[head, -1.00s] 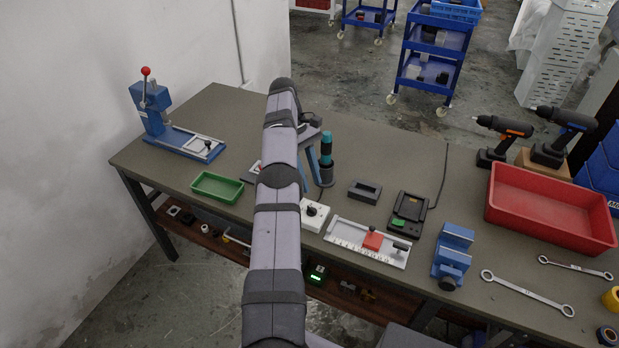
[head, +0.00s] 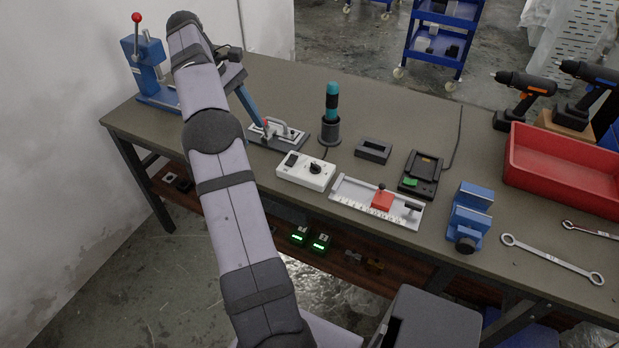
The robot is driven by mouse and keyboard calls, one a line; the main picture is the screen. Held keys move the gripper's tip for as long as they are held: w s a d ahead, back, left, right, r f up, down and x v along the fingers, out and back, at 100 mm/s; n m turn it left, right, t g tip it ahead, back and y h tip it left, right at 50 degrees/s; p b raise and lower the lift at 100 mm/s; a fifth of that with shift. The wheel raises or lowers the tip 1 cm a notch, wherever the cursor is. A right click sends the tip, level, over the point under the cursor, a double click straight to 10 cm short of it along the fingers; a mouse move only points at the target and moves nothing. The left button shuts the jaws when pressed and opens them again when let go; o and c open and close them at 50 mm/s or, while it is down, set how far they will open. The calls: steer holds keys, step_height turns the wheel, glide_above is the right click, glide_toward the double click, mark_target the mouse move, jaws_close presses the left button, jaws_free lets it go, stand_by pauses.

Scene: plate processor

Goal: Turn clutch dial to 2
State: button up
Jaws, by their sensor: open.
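A white box (head: 296,172) with a round black knob (head: 316,167) on its top and a dark switch at its left stands in the middle of the bench. The knob looks like the dial; its pointer and any numbers are too small to read. A teal and black screwdriver (head: 332,103) stands upright in a dark holder just behind the box.
A toggle clamp on a plate (head: 279,134) lies close to my gripper. A blue press (head: 150,70) stands at the far left. A ruler fixture with a red block (head: 382,200), a charger (head: 421,172), a blue vise (head: 470,215) and a red bin (head: 565,175) lie to the right.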

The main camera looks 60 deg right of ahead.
steer(key=s+a+f+n+g+h+b, duration=0.1)
steer(key=s+f+n+g+h+b, duration=0.15)
steer(key=s, duration=0.35)
steer(key=s+a+f+n+g+h+b, duration=0.1)
steer(key=s+f+n+g+h, duration=0.1)
steer(key=s+n+g+h, duration=0.3)
steer(key=n+t+h, duration=0.4)
steer(key=n+t, duration=0.3)
glide_toward(315, 165)
steer(key=shift+s+d+r+g, duration=0.2)
steer(key=shift+d+r+g, duration=0.05)
steer(key=shift+d+r, duration=0.05)
steer(key=shift+w+f+y, duration=0.25)
steer(key=shift+f, duration=0.05)
steer(key=shift+x, duration=3.7)
steer(key=shift+m, duration=0.25)
steer(key=c, duration=1.1)
